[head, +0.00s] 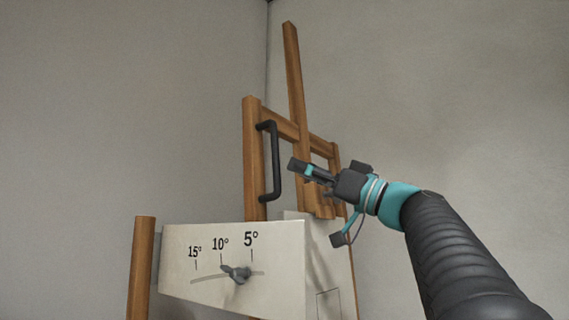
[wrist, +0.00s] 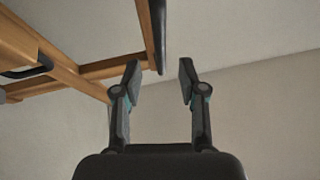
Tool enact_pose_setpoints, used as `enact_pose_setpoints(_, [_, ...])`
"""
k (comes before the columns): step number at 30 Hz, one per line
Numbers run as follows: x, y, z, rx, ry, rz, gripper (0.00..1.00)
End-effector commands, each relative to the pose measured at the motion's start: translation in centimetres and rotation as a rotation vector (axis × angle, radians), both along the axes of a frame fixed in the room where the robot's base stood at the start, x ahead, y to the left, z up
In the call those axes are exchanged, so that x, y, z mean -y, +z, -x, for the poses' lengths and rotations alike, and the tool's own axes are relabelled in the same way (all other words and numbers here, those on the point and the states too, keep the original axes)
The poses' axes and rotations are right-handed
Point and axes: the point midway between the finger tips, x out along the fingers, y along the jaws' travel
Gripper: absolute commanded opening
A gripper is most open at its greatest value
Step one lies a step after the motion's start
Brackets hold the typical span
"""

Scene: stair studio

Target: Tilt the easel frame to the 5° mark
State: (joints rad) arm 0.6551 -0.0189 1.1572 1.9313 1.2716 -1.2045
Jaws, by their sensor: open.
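The wooden easel frame (head: 255,150) stands against the wall corner. A black bar handle (head: 276,160) is fixed to its left post. The white scale panel (head: 180,262) below carries marks for 15°, 10° and 5° (head: 251,240). Its grey pointer (head: 240,274) has its narrow end near the 10° mark, left of 5°. My gripper (head: 297,167) is open and empty, just right of the handle in the head view. In the wrist view, my gripper (wrist: 160,75) has its fingers apart, and a dark bar (wrist: 159,35), apparently the handle, shows ahead between them. I see no contact.
A tall wooden mast (head: 294,75) rises from the frame, with crossbars beside it. A short wooden post (head: 141,265) stands left of the panel. Another dark curved part (wrist: 25,72) shows at the left of the wrist view.

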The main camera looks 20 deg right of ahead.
Motion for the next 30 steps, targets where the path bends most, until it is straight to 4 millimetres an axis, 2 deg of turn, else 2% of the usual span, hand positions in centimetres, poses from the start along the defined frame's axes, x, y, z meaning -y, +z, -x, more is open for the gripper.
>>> enact_pose_setpoints(3, [1.4,-0.9,1.3,-0.001,-0.005,-0.001,0.41])
enact_pose_setpoints(10, [2.7,-1.8,2.7,-0.001,-0.002,-0.001,0.41])
enact_pose_setpoints(30, [2.9,-2.0,3.0,0.0,0.0,0.0,0.41])
